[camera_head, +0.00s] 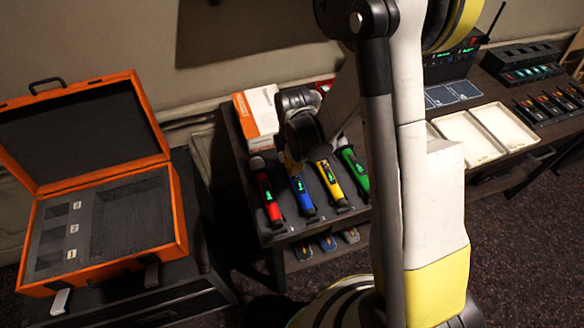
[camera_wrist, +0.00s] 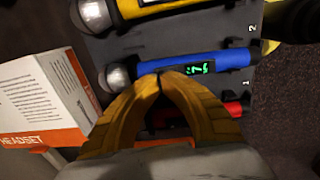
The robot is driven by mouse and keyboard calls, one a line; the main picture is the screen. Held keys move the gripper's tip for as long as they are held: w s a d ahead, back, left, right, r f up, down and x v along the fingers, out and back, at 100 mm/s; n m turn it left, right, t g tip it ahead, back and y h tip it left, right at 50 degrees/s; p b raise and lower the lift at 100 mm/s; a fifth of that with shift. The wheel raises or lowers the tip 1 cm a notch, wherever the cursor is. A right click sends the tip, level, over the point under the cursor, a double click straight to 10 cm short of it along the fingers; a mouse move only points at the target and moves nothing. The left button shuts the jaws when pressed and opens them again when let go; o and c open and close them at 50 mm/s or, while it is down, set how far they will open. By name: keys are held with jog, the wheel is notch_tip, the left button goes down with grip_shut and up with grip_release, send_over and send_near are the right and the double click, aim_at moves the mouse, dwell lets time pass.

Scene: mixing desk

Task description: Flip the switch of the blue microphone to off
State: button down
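The blue microphone (camera_head: 304,195) lies in a row on the dark desk, between the red and yellow ones. It also shows in the wrist view (camera_wrist: 232,60), with its silver head at the left and a lit green display on its body. My gripper (camera_wrist: 160,74) has its two yellow fingers arched together, the tips meeting at the blue body just left of the display. I cannot tell whether they touch it. In the head view my gripper (camera_head: 291,166) is over the head end of the blue microphone and partly hides it. The switch position is not clear.
The red microphone (camera_head: 267,196) and the yellow microphone (camera_head: 331,184) lie close on either side. A green microphone (camera_head: 354,172) is farther right. A headset box (camera_head: 258,112) stands behind; it is at left in the wrist view. An open orange case (camera_head: 180,235) stands at left.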

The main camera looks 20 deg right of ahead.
jog(key=shift+f, duration=0.15)
jog(key=shift+s+r, duration=0.3)
jog(key=shift+s, duration=0.35)
notch_tip(320, 180, up, 14)
jog(key=w+p, duration=0.1)
jog(key=p, duration=0.4)
jog(key=shift+w+p, duration=0.4)
